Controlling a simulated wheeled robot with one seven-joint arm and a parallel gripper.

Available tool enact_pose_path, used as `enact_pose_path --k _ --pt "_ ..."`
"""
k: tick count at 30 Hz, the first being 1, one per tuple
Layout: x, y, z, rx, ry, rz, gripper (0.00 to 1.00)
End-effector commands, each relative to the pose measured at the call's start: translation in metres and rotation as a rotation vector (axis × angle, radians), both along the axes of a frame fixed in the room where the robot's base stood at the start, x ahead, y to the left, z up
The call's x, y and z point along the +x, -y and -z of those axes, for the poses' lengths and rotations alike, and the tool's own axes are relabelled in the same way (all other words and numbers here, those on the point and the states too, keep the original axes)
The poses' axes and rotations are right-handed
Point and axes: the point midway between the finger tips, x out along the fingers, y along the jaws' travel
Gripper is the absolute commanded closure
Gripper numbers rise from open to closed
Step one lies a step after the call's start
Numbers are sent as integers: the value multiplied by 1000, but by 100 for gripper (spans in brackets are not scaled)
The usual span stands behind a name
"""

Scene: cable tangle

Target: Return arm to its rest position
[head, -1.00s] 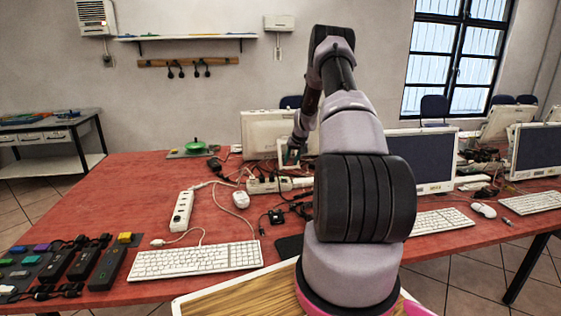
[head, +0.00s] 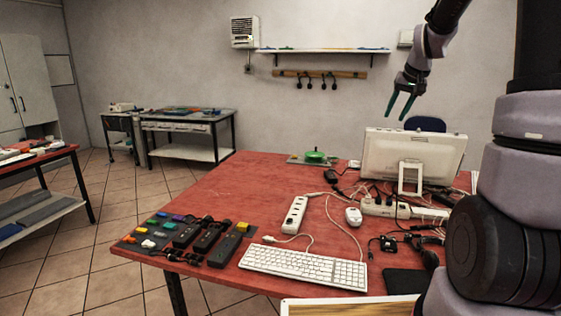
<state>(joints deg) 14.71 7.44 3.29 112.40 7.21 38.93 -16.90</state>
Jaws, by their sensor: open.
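My gripper (head: 401,101) is open and empty. It hangs in the air at the upper right of the head view, above the back of the red table (head: 225,190). Its two green-tipped fingers point down, in front of the wall and above the back of a monitor (head: 415,152). My arm rises along the right edge, and part of it is out of the picture. Several cables (head: 400,228) lie tangled at the right of the table, partly hidden by my arm.
A keyboard (head: 304,267), a power strip (head: 294,215), a mouse (head: 353,216) and another strip (head: 387,209) lie on the table. Black boxes (head: 206,236) sit at its left corner. A green object (head: 315,156) stands at the back. The table's left middle is clear.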

Motion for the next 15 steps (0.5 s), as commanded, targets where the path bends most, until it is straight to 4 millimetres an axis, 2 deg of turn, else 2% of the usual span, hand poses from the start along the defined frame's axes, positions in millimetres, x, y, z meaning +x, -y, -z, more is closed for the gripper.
enact_pose_path --k 1,6,11,15 --pt "-22 -14 -19 2 15 -2 57" --pt "-95 -51 -56 25 39 7 57" --pt "-167 -79 -75 53 63 14 57" --pt "-227 -96 -77 83 81 23 57"
